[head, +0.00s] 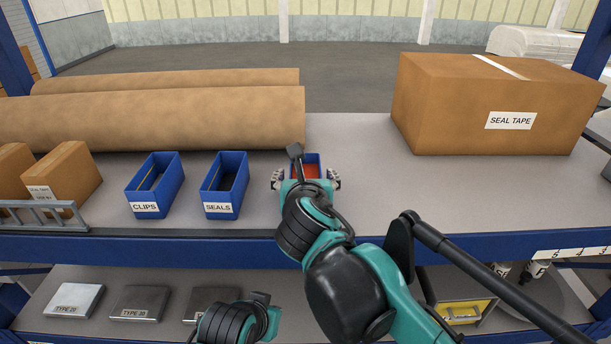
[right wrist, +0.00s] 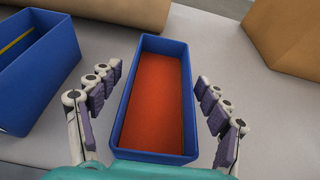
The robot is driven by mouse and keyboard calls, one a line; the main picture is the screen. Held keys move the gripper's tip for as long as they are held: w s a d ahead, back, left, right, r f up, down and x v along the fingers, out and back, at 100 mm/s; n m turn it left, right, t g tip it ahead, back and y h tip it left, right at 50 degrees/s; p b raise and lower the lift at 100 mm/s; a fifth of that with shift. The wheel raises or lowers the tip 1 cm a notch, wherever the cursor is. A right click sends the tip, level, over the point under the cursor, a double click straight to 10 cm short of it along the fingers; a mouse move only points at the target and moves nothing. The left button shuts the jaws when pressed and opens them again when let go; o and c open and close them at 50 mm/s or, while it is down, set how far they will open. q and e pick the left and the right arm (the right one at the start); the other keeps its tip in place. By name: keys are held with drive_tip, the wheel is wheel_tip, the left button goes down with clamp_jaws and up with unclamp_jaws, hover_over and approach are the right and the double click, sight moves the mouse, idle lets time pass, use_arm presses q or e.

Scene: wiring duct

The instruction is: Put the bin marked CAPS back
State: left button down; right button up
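A blue bin with an orange-red inside (head: 306,163) sits on the upper shelf, right of the SEALS bin (head: 223,190). Its front is hidden behind my right gripper (head: 306,180), so I cannot read its label. In the right wrist view the blue bin (right wrist: 153,101) lies between the spread fingers of my right gripper (right wrist: 158,95). The fingers are open, one row on each side, with gaps to the bin walls. My left gripper (head: 262,310) is low in front of the lower shelf; its fingers are hidden.
The CLIPS bin (head: 155,190) stands left of SEALS. Brown rolls (head: 150,118) lie behind the bins. A large SEAL TAPE carton (head: 470,115) stands at right. The shelf (head: 375,180) is clear between gripper and carton. Metal boxes (head: 140,302) lie on the lower shelf.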

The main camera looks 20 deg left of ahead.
drive_tip(key=shift+r, duration=0.2)
drive_tip(key=b+v, duration=0.2)
drive_tip(key=v, duration=1)
drive_tip(key=shift+f, duration=0.15)
